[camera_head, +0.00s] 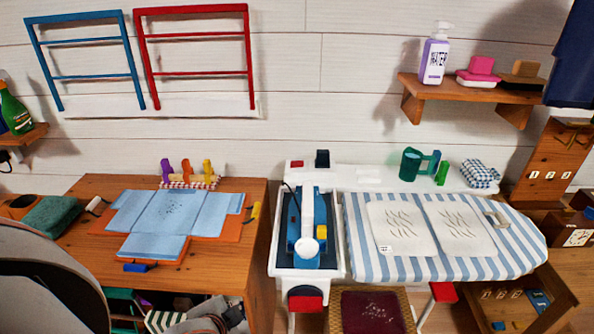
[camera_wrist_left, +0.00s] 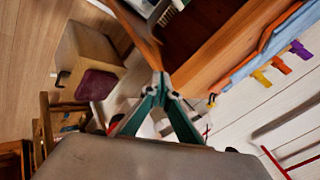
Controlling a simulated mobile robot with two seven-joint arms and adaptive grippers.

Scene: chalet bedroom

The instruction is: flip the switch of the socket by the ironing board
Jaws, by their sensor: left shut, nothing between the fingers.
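The ironing board (camera_head: 375,265) has a blue-and-white striped cover and stands right of the wooden table. A white strip runs along its back edge by the wall. At the strip's left end are a small red part (camera_head: 297,163), which looks like the socket's switch, and a black plug-like block (camera_head: 322,158). Which way the switch is tipped is too small to tell. My left gripper (camera_wrist_left: 160,82) has teal fingers, which are together and empty in the left wrist view. In the head view its fingers are not visible. My right gripper is not in view.
A blue iron (camera_head: 307,240) stands in a white holder at the board's left end. The wooden table (camera_head: 255,205) holds a folding board with blue cloth (camera_head: 165,215). A green mug-like object (camera_head: 411,163) stands right of the socket. A wall shelf (camera_head: 470,92) hangs above.

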